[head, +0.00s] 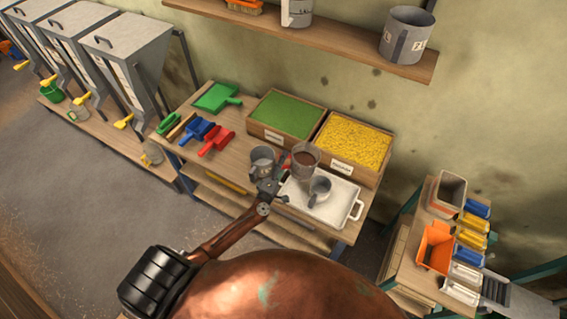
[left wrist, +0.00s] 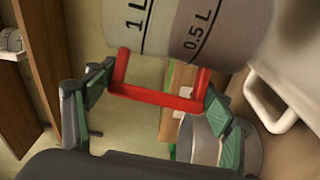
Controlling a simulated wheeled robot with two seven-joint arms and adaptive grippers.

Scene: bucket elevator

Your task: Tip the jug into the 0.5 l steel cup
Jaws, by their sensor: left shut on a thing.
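The clear jug (head: 304,160), with brown contents, is at the back left of the white tray (head: 345,218). In the left wrist view the jug (left wrist: 165,30) shows 1 L and 0.5 L marks and a red handle (left wrist: 160,97). My left gripper (head: 269,187) is shut on this handle, its green-padded fingers (left wrist: 160,115) on either side. One steel cup (head: 320,189) stands on the tray, right of the gripper. Another steel cup (head: 262,160) stands left of the jug. Their sizes cannot be read. My right gripper is out of view.
Crates of green (head: 286,112) and yellow material (head: 353,144) stand behind the jug. Red (head: 217,138), blue and green scoops lie to the left. A wall shelf (head: 330,42) holds larger metal jugs. A side rack (head: 445,245) with bins stands at right.

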